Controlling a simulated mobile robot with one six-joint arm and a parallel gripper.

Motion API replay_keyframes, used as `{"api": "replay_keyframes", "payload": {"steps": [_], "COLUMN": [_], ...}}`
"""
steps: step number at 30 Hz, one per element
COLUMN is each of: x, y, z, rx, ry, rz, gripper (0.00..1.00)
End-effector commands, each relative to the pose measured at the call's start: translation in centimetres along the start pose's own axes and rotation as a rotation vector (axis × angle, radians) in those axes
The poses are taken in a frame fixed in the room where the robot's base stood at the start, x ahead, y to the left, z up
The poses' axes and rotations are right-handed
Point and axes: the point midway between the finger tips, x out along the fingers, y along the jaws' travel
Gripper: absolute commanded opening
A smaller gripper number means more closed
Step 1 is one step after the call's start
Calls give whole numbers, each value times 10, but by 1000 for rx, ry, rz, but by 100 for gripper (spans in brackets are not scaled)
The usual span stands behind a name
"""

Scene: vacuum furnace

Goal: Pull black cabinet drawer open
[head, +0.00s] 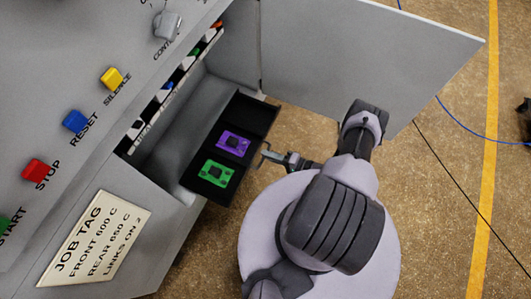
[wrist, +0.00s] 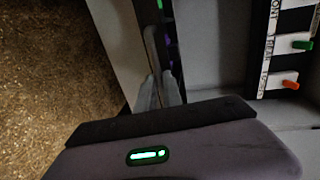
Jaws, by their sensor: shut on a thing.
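The black drawer (head: 258,116) sticks out of the grey cabinet in the head view, open, with its inside showing. A purple part (head: 233,144) and a green part (head: 217,174) lie in it. My gripper (head: 269,156) is at the drawer's front, shut on the drawer handle (head: 265,148). In the wrist view, the fingers (wrist: 160,92) close around the handle bar (wrist: 151,45). The drawer's inside is mostly hidden there, with only slivers of green and purple showing.
An open grey door (head: 350,50) stands beyond the drawer, close to my arm. Coloured buttons and a job tag (head: 95,238) are on the cabinet's front. Small coloured switches (head: 190,56) sit above the drawer. Cables cross the open floor at right.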

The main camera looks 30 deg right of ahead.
Motion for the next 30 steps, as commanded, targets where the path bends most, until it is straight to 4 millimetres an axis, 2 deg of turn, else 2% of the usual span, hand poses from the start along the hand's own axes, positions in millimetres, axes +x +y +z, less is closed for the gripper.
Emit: {"api": "replay_keyframes", "payload": {"steps": [12, 13, 16, 30], "x": [-1, -1, -1, -3], "y": [0, 0, 0, 0], "z": [0, 0, 0, 0], "rx": [0, 0, 0, 1], "ry": [0, 0, 0, 1], "rz": [0, 0, 0, 0], "gripper": [0, 15, 32, 32]}}
